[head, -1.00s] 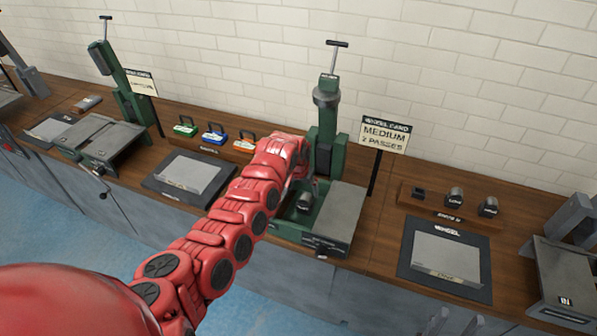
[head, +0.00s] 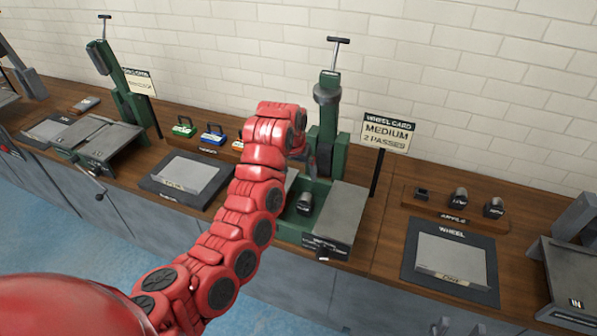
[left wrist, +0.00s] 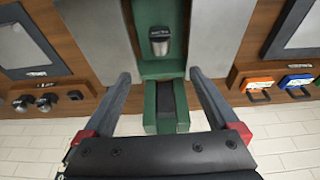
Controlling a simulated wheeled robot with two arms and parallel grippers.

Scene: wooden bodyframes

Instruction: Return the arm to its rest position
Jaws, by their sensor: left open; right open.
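My red left arm (head: 255,205) reaches from the lower left to the green wheel station (head: 328,115) at mid bench. In the head view its wrist end is beside the station's upright, and the fingers are mostly hidden. In the left wrist view, my left gripper (left wrist: 160,76) has its two grey fingers wide apart, with nothing between them held. They appear either side of the station's green post. A grey cylinder (left wrist: 160,42) sits in the green tray beyond them. My right gripper (head: 455,325) shows only as two separated grey fingertips at the bottom edge.
A sign reading MEDIUM 2 PASSES (head: 387,133) stands right of the station. A rack of dark cylinders (head: 457,198) and a framed grey plate (head: 452,259) lie further right. Coloured blocks (head: 213,134) and another framed plate (head: 185,176) are left. A white brick wall is behind.

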